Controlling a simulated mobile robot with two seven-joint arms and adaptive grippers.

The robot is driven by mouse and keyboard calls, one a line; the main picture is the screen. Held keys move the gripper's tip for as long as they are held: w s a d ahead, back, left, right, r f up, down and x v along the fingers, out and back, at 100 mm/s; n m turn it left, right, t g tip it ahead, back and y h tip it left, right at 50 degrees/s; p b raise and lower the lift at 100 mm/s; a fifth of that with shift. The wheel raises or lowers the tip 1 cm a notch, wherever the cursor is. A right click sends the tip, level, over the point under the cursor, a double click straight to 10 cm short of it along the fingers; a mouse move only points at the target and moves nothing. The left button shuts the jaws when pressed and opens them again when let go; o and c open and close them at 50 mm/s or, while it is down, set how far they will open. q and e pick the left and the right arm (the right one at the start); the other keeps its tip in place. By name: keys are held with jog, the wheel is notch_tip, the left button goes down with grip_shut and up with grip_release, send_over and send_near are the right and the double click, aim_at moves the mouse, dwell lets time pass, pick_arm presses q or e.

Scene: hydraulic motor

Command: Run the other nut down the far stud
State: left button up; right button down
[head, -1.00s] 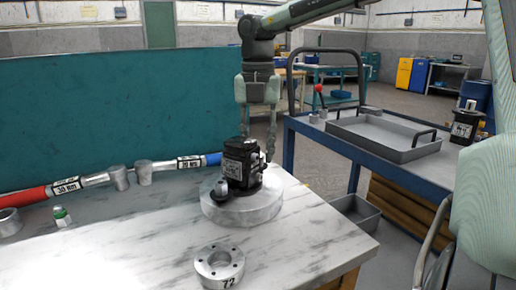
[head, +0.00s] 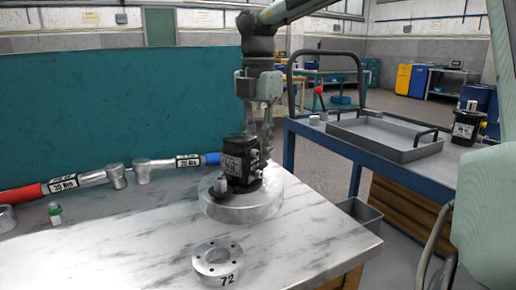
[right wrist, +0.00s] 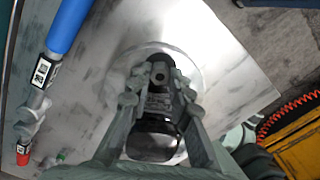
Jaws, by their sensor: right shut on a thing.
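The black hydraulic motor (head: 236,158) stands upright on a round silver base (head: 243,208) on the marble-topped bench. A grey nut (head: 221,186) sits on the near side of the motor's flange. My right gripper (head: 258,140) points down from above, its fingers at the motor's far side. In the right wrist view its fingertips (right wrist: 160,72) close around a small grey piece with a dark centre, which appears to be the other nut at the far stud. The far stud and the nut's height on it are hidden in the head view. My left gripper is not in view.
A silver ring marked 72 (head: 218,262) lies at the bench front. Torque wrenches with red (head: 30,192) and blue (head: 212,158) handles and a green-topped small bottle (head: 55,213) lie at left. A teal panel (head: 110,110) stands behind. A cart with a grey tray (head: 385,150) is at right.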

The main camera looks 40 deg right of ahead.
jog(key=shift+f+m+b, duration=0.15)
jog(key=shift+m+b, duration=0.3)
jog(key=shift+m, duration=0.35)
jog(key=m, duration=0.3)
jog(key=c, duration=1.6)
grip_release()
jog(key=shift+c, duration=0.2)
